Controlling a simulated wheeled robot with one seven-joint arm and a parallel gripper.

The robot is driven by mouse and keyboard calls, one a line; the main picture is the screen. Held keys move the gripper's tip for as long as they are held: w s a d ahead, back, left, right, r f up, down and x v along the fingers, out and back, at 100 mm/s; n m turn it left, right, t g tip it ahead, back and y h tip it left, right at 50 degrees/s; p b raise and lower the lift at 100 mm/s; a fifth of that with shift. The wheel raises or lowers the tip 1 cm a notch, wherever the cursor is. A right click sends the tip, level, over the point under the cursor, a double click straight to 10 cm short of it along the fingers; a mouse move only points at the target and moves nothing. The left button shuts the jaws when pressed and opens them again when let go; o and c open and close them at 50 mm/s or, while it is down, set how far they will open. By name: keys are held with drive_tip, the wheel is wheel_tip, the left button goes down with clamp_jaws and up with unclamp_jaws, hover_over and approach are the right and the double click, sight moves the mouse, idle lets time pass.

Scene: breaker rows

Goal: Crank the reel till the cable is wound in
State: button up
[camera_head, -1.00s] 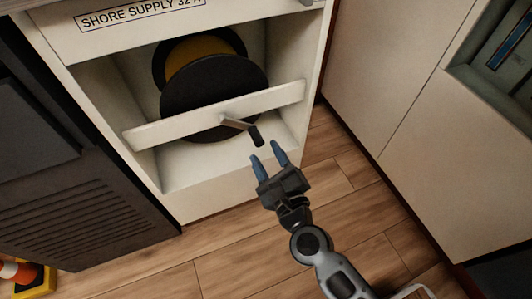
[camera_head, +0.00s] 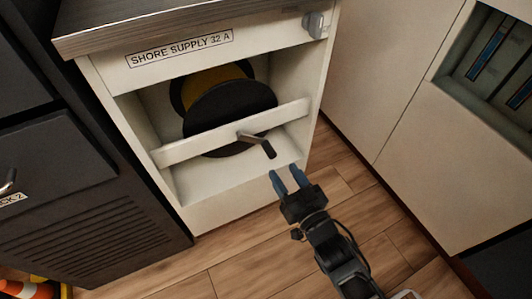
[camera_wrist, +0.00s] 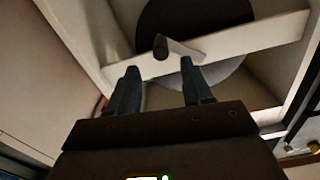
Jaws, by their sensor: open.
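The reel (camera_head: 228,108) is a black-sided drum with yellow cable on it, set inside a cream cabinet labelled SHORE SUPPLY 32 A. A cream crossbar (camera_head: 200,143) runs in front of it. The crank (camera_head: 252,138) sticks out from the crossbar and ends in a dark handle (camera_head: 269,149). The handle also shows in the wrist view (camera_wrist: 160,46), ahead of and between my fingers. My gripper (camera_head: 286,176) is open and empty, just below and in front of the handle, apart from it.
A dark vented cabinet (camera_head: 90,220) stands at left, and an orange cone (camera_head: 50,285) is at the bottom left. A cream cabinet (camera_head: 440,150) with a recessed panel stands at right. Wooden floor (camera_head: 240,265) is clear in front.

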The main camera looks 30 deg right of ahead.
sight(273, 157)
drive_tip(key=shift+n, duration=0.3)
drive_tip(key=shift+w+b, duration=1.15)
drive_tip(key=shift+w, duration=2.75)
clamp_jaws()
